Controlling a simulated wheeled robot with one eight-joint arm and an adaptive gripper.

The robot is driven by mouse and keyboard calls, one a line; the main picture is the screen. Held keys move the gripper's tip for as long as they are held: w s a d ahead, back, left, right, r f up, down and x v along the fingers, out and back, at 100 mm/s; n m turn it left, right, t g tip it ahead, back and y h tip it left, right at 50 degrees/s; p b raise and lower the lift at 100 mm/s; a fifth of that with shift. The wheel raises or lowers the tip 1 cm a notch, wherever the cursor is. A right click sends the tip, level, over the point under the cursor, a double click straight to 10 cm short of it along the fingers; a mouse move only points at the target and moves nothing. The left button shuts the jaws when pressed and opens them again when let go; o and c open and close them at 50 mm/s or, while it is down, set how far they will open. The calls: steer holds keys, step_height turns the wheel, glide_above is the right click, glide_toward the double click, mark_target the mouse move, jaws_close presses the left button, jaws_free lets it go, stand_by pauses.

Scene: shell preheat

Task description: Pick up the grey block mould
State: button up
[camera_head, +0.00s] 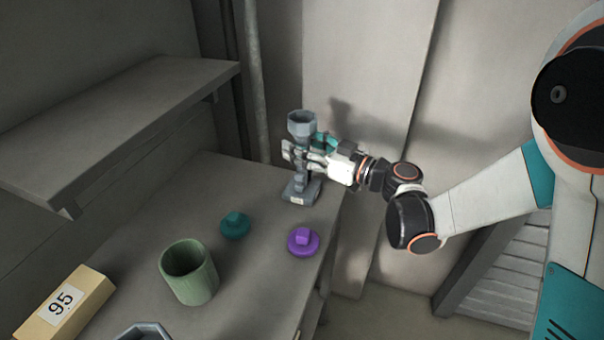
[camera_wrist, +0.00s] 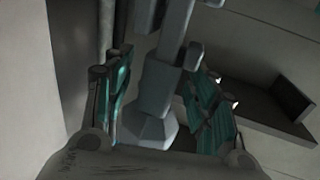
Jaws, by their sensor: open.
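A tall blue-grey piece (camera_head: 301,124) stands upright near the far right end of the worktop, with a faceted cup on top, a narrow stem and a block-like foot with a pale label. It looks like the grey block mould, but I cannot be sure. My gripper (camera_head: 304,155) comes from the right at stem height. In the wrist view, the grey piece (camera_wrist: 155,90) passes between the two teal-padded fingers of my gripper (camera_wrist: 163,92). The fingers are apart, one on each side; whether either touches is unclear. My gripper partly hides the stem.
A grey faceted rim (camera_head: 145,332) is cut off below. A shelf (camera_head: 120,110) overhangs at left; a wall stands behind.

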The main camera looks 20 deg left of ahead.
jaws_close()
steer(key=shift+r, duration=0.1)
stand_by(0.3)
